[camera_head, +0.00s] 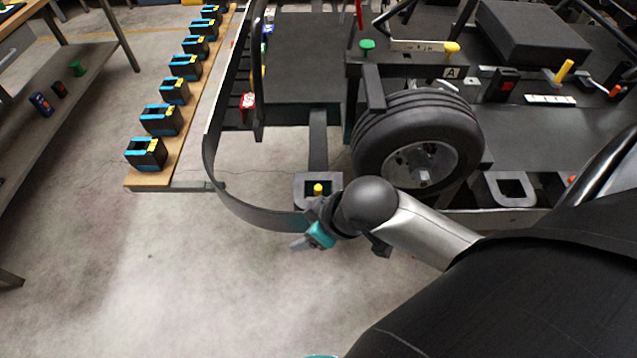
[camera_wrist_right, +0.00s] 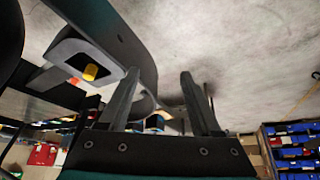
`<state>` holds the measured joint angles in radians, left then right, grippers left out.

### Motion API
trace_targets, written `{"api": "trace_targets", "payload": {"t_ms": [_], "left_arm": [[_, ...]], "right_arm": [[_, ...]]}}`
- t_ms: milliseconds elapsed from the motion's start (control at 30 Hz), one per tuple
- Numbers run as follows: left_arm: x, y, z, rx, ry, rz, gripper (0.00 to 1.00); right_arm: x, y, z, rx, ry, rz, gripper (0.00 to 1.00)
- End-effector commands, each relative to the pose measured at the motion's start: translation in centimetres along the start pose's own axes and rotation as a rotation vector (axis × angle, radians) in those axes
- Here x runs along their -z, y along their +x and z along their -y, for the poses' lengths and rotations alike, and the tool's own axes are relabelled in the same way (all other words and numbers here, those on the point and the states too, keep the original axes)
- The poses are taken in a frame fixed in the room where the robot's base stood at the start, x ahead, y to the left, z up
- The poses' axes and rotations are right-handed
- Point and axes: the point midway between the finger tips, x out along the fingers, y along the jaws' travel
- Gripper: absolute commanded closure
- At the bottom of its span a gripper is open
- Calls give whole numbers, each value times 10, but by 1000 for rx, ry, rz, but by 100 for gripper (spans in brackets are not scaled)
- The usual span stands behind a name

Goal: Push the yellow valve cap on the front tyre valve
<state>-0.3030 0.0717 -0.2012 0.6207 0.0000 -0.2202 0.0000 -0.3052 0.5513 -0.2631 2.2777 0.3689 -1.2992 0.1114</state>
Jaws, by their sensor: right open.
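The front tyre (camera_head: 372,150) is black with a grey hub, beside the kart frame. I cannot make out a valve or cap on its hub. A small yellow cap (camera_head: 318,189) stands in a grey square bracket left of and below the tyre. It also shows in the right wrist view (camera_wrist_right: 90,71), to the left of the fingers. My right gripper (camera_head: 303,240) is just below that bracket in the head view, apart from the yellow cap. My left gripper is not in view.
A curved black bumper (camera_head: 228,192) passes close to my right gripper. A second grey bracket (camera_head: 510,190) is right of the tyre. A yellow knob (camera_head: 452,47) and green knob (camera_head: 367,45) are on the kart. A board (camera_head: 140,182) holds several black-blue blocks. Floor at lower left is clear.

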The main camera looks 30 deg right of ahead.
Motion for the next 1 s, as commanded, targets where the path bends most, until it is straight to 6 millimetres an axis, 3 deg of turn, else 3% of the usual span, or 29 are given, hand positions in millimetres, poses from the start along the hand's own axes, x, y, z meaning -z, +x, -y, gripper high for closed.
{"api": "trace_targets", "payload": {"t_ms": [33, 233, 700, 867, 1000], "left_arm": [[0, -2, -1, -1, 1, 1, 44], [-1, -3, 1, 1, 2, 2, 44], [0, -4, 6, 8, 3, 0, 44], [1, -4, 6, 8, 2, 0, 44], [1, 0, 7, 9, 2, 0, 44]], "right_arm": [[10, -13, -4, 8, -47, -12, 35], [30, -34, -22, 53, -135, -15, 35], [42, -97, -105, 31, -71, 81, 35], [43, -106, -116, 21, -39, 90, 35], [41, -96, -116, 25, -30, 91, 35]]}}
